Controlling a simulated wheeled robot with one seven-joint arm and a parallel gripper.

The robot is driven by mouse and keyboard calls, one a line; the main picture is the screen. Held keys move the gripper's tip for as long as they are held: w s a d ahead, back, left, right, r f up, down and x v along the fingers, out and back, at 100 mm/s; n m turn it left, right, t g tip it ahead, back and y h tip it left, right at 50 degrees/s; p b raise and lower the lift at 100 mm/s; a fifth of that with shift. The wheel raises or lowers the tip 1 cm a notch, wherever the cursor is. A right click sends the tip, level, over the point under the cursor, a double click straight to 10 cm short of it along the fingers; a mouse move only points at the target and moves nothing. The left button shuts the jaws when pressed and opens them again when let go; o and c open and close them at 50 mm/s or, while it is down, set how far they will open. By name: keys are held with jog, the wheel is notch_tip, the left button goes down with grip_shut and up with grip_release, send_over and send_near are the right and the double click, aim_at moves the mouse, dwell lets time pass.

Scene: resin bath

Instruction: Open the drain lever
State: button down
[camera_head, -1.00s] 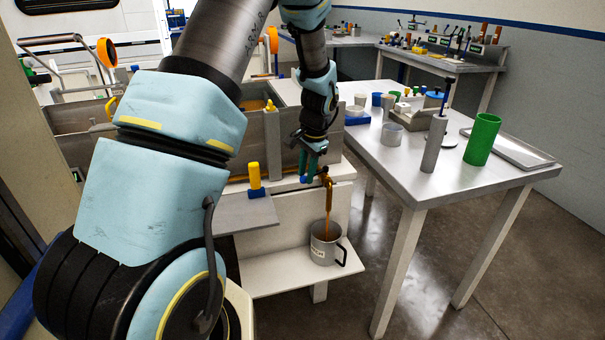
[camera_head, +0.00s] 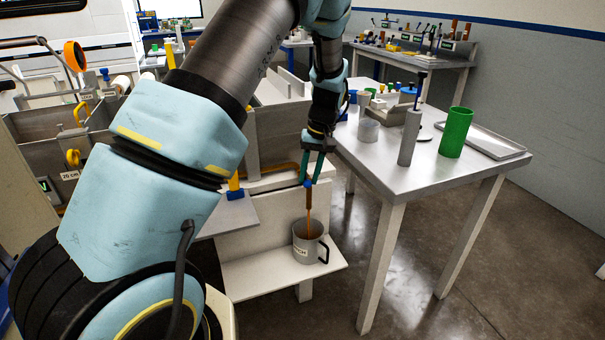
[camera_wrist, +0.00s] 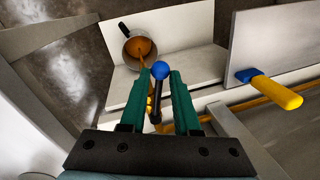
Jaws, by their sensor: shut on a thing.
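The drain lever is a black stem with a blue ball knob (camera_wrist: 160,70), between the green fingers of my gripper (camera_wrist: 160,78) in the wrist view. My gripper is shut on it, with the knob at the fingertips. In the head view my gripper (camera_head: 312,177) points down at the drain outlet, and the blue knob (camera_head: 308,184) shows just below the fingers. An orange stream (camera_head: 309,222) runs from the outlet into a grey mug (camera_head: 308,247). In the wrist view the mug (camera_wrist: 129,52) has orange liquid inside. The drain pipe is partly hidden by my gripper.
The mug stands on a white shelf (camera_head: 258,276) below the bath. A yellow-handled valve (camera_wrist: 275,92) is to the right in the wrist view. A table (camera_head: 398,175) with a green cylinder (camera_head: 455,133) and a grey cylinder (camera_head: 409,138) stands right of my arm.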

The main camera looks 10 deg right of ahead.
jog(key=shift+d+n, duration=0.7)
jog(key=shift+n, duration=0.2)
jog(key=c, duration=0.9)
grip_release()
jog(key=r, duration=0.3)
jog(key=d+r+b, duration=0.1)
jog(key=r, duration=0.3)
jog(key=d+r+b, duration=0.1)
jog(key=r, duration=0.2)
jog(key=shift+r, duration=0.3)
